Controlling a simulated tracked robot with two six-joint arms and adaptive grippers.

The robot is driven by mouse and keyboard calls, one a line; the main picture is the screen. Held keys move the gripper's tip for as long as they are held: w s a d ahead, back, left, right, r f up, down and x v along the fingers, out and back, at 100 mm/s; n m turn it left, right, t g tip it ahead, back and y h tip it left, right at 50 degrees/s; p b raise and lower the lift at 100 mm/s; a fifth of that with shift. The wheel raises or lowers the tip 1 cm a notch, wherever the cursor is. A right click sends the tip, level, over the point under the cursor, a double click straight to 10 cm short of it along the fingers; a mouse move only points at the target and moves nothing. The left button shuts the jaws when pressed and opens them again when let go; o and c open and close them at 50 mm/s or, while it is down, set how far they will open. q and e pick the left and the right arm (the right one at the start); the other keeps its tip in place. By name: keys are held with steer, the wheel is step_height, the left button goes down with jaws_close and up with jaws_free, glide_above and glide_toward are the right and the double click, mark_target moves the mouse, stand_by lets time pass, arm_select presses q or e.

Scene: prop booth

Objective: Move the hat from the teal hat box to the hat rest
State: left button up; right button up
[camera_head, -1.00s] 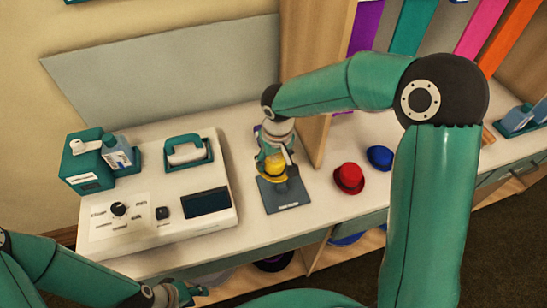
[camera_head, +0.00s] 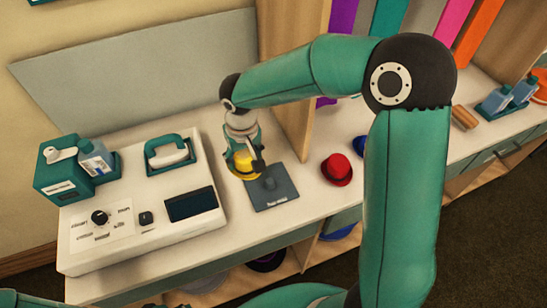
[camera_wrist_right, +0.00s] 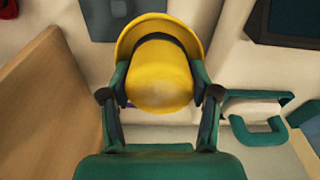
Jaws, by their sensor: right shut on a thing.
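The yellow hat (camera_head: 243,163) has a dark band, which shows in the right wrist view (camera_wrist_right: 160,85). My right gripper (camera_head: 247,150) is shut on it, one finger on each side of the crown. The hat is just left of the dark grey hat rest (camera_head: 275,198), a flat pad with a raised knob and a label. Whether the hat touches the counter, I cannot tell. The hat rest also shows at the top of the right wrist view (camera_wrist_right: 106,22). I cannot make out a teal hat box. My left gripper is out of view.
A white console (camera_head: 130,240) with a dark screen and teal-handled press (camera_head: 168,153) stands close left. A teal box (camera_head: 62,175) is farther left. A red hat (camera_head: 336,170) and a partly hidden blue hat (camera_head: 359,145) lie right.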

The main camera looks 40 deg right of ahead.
steer(key=s+d+m+b, duration=0.3)
steer(key=s+d+b, duration=0.1)
steer(key=d, duration=0.1)
steer(key=b, duration=0.4)
glide_above(270, 180)
step_height(270, 180, down, 5)
steer(key=shift+s+r, duration=0.15)
steer(key=shift+r, duration=0.05)
arm_select(q)
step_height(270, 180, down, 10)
steer(key=shift+b, duration=0.35)
arm_select(e)
steer(key=shift+f, duration=0.6)
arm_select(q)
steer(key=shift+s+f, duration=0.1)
arm_select(e)
steer(key=shift+a+r, duration=0.1)
arm_select(q)
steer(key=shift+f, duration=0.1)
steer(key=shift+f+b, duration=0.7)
steer(key=shift+b, duration=0.1)
arm_select(e)
steer(key=shift+f, duration=0.85)
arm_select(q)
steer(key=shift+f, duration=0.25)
arm_select(e)
steer(key=shift+f, duration=0.25)
